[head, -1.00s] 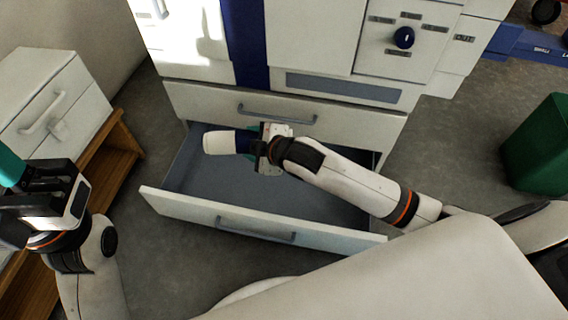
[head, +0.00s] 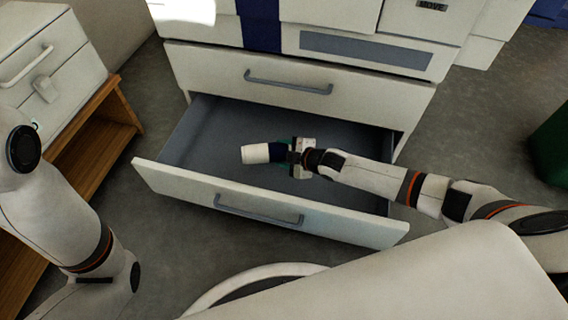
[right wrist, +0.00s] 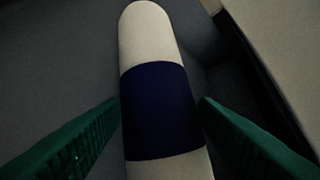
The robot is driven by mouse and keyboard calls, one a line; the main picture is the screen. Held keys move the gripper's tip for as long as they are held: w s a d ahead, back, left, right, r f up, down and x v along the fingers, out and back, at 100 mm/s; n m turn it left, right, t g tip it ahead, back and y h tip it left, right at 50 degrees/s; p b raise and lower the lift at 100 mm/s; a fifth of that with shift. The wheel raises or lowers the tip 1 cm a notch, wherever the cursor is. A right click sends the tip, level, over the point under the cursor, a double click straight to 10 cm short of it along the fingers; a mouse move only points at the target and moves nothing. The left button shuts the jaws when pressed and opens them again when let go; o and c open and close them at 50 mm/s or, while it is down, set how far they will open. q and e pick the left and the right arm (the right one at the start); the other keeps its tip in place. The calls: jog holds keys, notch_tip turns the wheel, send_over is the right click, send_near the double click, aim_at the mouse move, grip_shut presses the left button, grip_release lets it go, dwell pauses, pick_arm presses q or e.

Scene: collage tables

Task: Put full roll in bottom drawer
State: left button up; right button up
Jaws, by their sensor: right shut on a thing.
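The full roll (head: 255,153) is a white cylinder with a dark blue band. It lies lengthwise between the green fingers of my right gripper (head: 283,151), which is shut on it. The right wrist view shows the roll's blue band (right wrist: 160,110) between the fingers. The bottom drawer (head: 235,193) is pulled open, with a grey inside and a white front. The roll and gripper are over or inside the drawer; I cannot tell whether the roll touches the floor of it. My left gripper is out of view; only its arm shows at the left.
A closed drawer (head: 290,82) with a grey handle is above the open one. A small white cabinet (head: 50,60) on a wooden stand (head: 95,150) is at the left. A green bin (head: 552,145) stands at the right edge. The drawer's left part is empty.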

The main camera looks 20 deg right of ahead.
jog(key=shift+f+b, duration=0.3)
jog(key=shift+f, duration=0.2)
notch_tip(320, 180, down, 3)
jog(key=shift+f+b, duration=0.15)
jog(key=shift+b, duration=1.1)
jog(key=o, duration=0.9)
jog(key=shift+c, duration=0.2)
